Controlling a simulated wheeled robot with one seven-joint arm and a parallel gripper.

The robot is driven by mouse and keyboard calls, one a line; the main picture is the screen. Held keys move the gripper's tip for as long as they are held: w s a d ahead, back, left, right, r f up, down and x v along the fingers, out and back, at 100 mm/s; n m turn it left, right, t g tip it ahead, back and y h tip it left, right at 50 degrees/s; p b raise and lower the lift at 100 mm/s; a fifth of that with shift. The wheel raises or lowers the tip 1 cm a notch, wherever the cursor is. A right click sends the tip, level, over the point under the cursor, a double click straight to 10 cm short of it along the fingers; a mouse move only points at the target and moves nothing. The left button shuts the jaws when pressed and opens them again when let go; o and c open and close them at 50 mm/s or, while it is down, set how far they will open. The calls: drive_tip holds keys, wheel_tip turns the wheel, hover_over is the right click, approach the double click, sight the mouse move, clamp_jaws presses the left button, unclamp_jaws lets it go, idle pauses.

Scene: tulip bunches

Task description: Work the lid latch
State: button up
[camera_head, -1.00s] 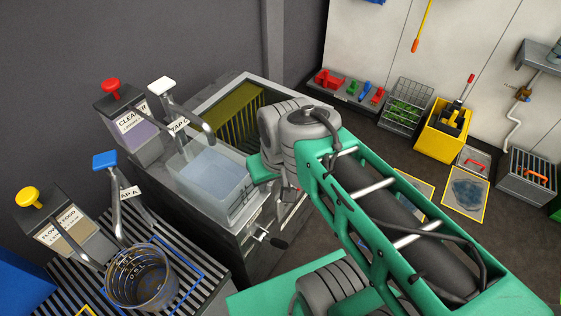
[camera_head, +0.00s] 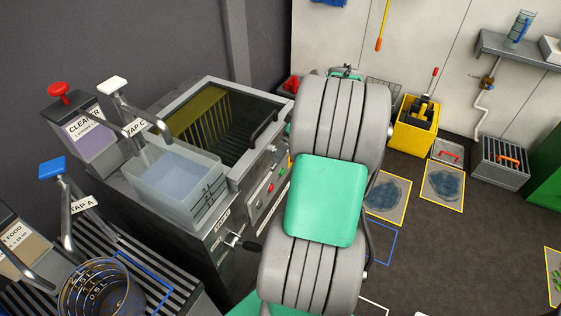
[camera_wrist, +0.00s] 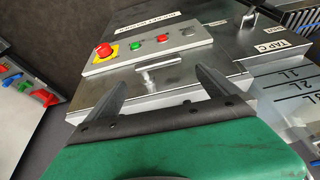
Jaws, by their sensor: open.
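The steel machine (camera_head: 215,225) stands left of my arm in the head view, with a dark window in its top. In the wrist view, a small metal T-shaped handle (camera_wrist: 160,66) sits on its steel face, beside the button panel (camera_wrist: 150,46); it may be the lid latch, but I see no label naming it. My gripper (camera_wrist: 162,80) is open and empty, one finger on each side of the handle in the picture. I cannot tell how far the fingers are from it. In the head view my arm hides the gripper and this handle.
A clear water tank (camera_head: 178,180) sits beside the window, under a tap. A black-gripped lever (camera_head: 245,243) sticks out of the machine's front. A red stop button (camera_wrist: 104,51) is near the handle.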

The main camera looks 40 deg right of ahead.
drive_tip(key=x, duration=0.7)
drive_tip(key=shift+w+d+f, duration=0.15)
drive_tip(key=shift+d+f, duration=0.05)
drive_tip(key=shift+f, duration=0.1)
drive_tip(key=shift+c, duration=0.4)
drive_tip(key=c, duration=1.7)
drive_tip(key=shift+c, duration=0.2)
